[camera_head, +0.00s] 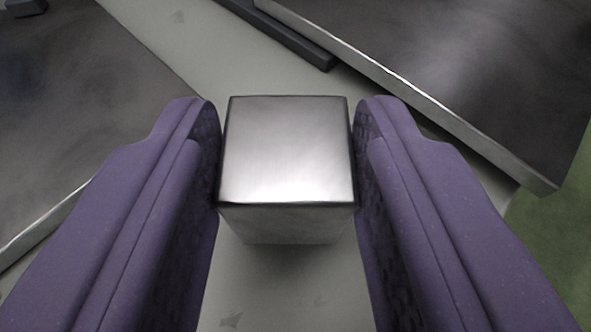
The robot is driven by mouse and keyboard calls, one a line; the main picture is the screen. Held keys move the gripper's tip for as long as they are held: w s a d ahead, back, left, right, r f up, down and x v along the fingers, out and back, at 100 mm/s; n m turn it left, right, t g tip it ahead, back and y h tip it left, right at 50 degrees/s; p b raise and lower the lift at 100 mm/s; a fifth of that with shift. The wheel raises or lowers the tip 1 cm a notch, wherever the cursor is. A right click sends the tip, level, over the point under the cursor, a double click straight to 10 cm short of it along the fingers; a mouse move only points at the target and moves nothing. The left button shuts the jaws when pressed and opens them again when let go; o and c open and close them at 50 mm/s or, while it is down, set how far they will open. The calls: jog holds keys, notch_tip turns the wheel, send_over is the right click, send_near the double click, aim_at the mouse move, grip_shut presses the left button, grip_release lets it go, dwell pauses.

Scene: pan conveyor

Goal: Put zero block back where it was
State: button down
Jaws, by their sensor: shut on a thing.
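A silvery metal block (288,150) is in the middle of the view, with its smooth top face and part of its near side showing. No number or marking shows on these faces. My gripper (287,165) has two purple padded fingers, one on each side of the block, and is shut on it. The underside of the block is hidden, so I cannot tell whether it touches the pale surface below.
A pale grey strip (285,285) runs beneath the block. A dark metal plate (470,50) with a bright edge lies at upper right, and another dark plate (75,110) lies at left. A dark bar (290,38) is at the top. Green floor (555,235) shows at right.

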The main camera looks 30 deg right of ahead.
jog(key=shift+f, duration=0.6)
jog(key=shift+f, duration=0.2)
jog(key=c, duration=0.6)
grip_release()
jog(key=shift+r, duration=0.1)
jog(key=shift+s+a+r, duration=0.15)
jog(key=shift+s+r, duration=0.05)
jog(key=shift+r, duration=0.05)
jog(key=p+v, duration=0.2)
jog(key=v, duration=0.9)
jog(key=shift+s+p, duration=0.3)
jog(key=shift+p, duration=0.1)
